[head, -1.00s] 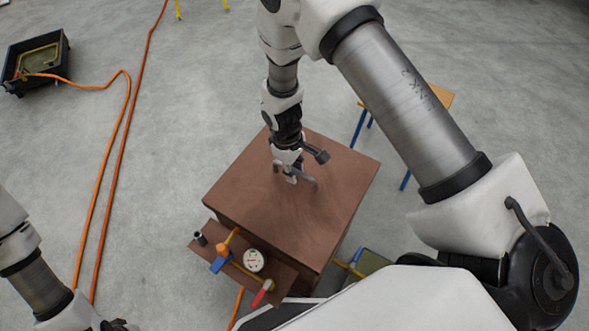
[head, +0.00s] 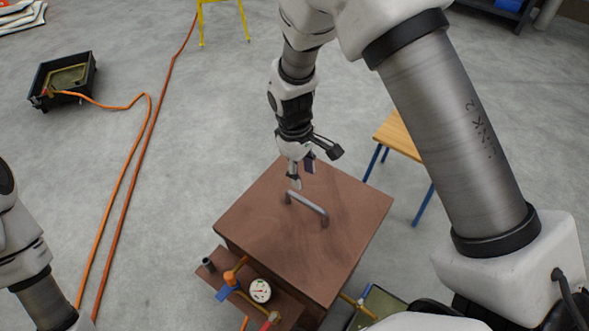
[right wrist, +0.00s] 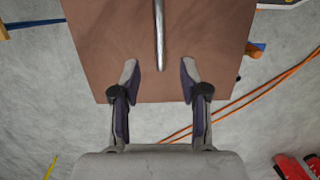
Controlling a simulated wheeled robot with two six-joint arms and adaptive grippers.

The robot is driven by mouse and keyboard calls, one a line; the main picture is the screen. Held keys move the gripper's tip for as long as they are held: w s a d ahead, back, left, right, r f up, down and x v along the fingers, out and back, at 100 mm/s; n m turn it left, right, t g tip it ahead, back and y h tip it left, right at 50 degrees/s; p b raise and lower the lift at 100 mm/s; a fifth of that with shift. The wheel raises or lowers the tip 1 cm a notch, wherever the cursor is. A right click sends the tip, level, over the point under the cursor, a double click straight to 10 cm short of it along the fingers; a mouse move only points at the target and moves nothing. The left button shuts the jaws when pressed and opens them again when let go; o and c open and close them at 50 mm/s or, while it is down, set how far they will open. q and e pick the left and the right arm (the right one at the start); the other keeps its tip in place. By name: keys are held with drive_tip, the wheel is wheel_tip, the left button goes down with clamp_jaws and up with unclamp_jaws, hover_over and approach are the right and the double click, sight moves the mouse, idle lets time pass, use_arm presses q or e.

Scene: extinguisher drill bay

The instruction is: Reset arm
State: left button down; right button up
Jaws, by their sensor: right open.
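My right gripper (head: 301,172) is over the far part of a brown box top (head: 260,213), above and beyond a grey bar handle (head: 307,207) fixed there. In the right wrist view the two fingers (right wrist: 160,76) are apart with nothing between them. The handle (right wrist: 160,35) lies ahead of the fingertips there, clear of them. My left arm shows at the lower left of the head view, but its gripper is out of the frame.
A small shelf at the box's near side carries a gauge (head: 260,290), a blue-handled valve (head: 228,290) and a red handle (head: 271,320). A wooden-topped bench (head: 398,137) stands right of the box.

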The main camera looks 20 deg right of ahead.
drive_tip(key=s+d+f+m+g+p, duration=0.15)
drive_tip(key=s+p, duration=0.25)
drive_tip(key=s, duration=0.5)
drive_tip(key=s+d+f+m+y+p, duration=0.15)
drive_tip(key=s+p, duration=0.25)
drive_tip(key=s, duration=0.5)
drive_tip(key=s+f+m+g+h+p, duration=0.1)
drive_tip(key=s+f+p, duration=0.3)
drive_tip(key=s, duration=0.5)
drive_tip(key=w+t, duration=0.1)
drive_tip(key=w+m+t, duration=0.1)
drive_tip(key=w, duration=0.1)
drive_tip(key=w+r+m+t, duration=0.1)
drive_tip(key=t, duration=0.1)
drive_tip(key=shift+w+d, duration=0.1)
drive_tip(key=shift+w, duration=0.25)
